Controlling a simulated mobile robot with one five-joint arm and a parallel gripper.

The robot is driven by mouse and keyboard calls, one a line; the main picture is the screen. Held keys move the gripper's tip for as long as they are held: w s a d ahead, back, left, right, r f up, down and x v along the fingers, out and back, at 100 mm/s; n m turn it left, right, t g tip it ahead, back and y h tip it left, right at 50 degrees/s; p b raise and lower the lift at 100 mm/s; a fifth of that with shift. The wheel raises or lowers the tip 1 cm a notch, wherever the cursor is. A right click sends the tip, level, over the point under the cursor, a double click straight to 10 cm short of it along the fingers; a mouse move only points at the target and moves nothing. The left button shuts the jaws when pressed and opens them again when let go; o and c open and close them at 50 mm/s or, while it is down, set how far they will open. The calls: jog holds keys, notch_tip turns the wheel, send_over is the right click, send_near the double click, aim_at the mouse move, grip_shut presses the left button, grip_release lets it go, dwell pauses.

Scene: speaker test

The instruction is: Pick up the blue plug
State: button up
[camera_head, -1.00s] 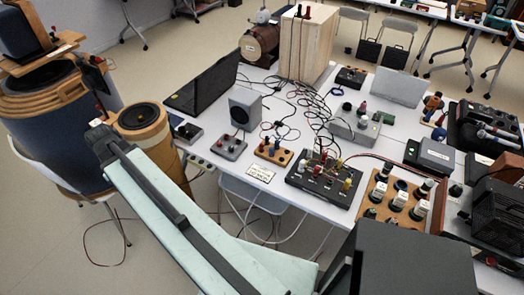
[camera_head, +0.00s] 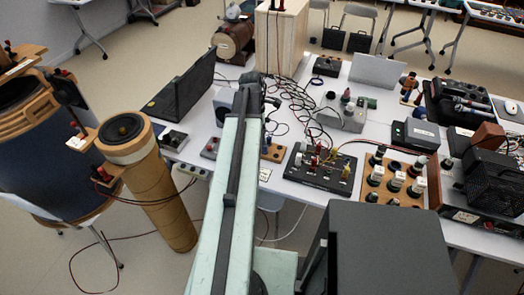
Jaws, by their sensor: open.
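My pale green arm (camera_head: 222,215) reaches up from the bottom over the near edge of the white table. Its far end (camera_head: 250,88) is in front of the grey speaker box. I cannot make out my gripper's fingers there; they seem hidden behind the arm. I cannot pick out a blue plug with certainty. Red and yellow plugs stand on the black board (camera_head: 320,172) right of my arm.
The white table (camera_head: 296,196) is crowded with instruments and loose black cables. An open laptop (camera_head: 183,86) stands at left, a tall wooden box (camera_head: 282,38) at the back. A wooden cylinder (camera_head: 160,200) stands on the floor left of my arm.

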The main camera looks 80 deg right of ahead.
aim_at(265, 147)
jog(key=f+b, duration=0.4)
jog(key=f, duration=0.1)
jog(key=s+f+b, duration=0.1)
jog(key=f+b, duration=0.1)
jog(key=shift+f, duration=0.2)
jog(key=shift+s+r, duration=0.1)
jog(key=shift+r, duration=0.1)
grip_shut()
